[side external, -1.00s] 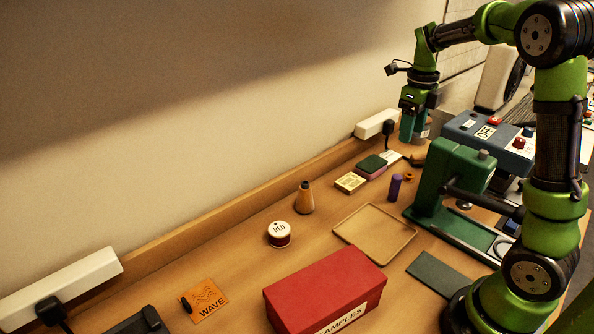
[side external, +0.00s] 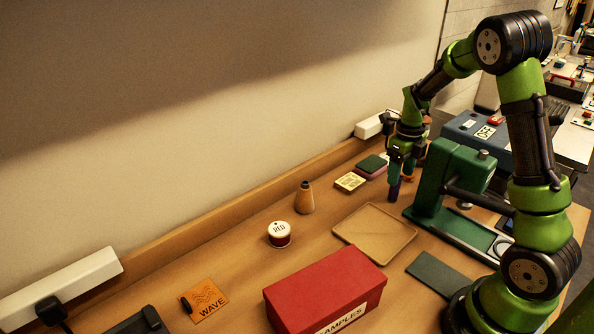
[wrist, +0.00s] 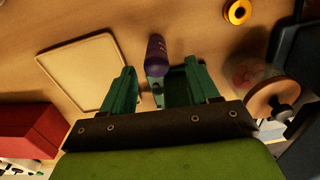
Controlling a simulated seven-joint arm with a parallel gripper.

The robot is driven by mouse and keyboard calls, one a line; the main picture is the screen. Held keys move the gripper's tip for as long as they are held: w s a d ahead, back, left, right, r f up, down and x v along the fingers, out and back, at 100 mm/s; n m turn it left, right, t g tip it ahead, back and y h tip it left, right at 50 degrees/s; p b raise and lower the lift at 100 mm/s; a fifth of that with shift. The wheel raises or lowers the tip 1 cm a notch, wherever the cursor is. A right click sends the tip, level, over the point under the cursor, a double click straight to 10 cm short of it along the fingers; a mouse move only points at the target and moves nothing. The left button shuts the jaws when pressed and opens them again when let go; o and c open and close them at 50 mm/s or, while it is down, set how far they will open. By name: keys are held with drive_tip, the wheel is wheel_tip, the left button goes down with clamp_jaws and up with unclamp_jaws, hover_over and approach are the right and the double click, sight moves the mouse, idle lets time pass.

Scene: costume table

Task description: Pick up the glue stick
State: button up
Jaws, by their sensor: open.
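The glue stick, a purple upright cylinder (side external: 394,191), stands on the table behind the tan tray. My gripper (side external: 401,174) points down just above it in the side view, and its fingers hide the upper part. In the wrist view the purple glue stick (wrist: 156,50) shows between the two green fingers of my gripper (wrist: 160,68), with a gap at each side. My gripper is open and holds nothing. Whether the fingertips reach down past the top of the glue stick I cannot tell.
A green press (side external: 450,185) stands close to the right of my gripper. The tan tray (side external: 345,236) lies in front, with a red box (side external: 325,287) nearer. A green and purple stack (side external: 371,164) and a pale box (side external: 350,182) lie left. An orange ring (wrist: 237,11) shows in the wrist view.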

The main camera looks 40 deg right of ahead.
sight(395, 189)
drive_tip(key=f, duration=0.4)
drive_tip(key=shift+w+a+f, duration=0.1)
drive_tip(key=shift+w, duration=0.2)
drive_tip(key=shift+c, duration=0.4)
clamp_jaws()
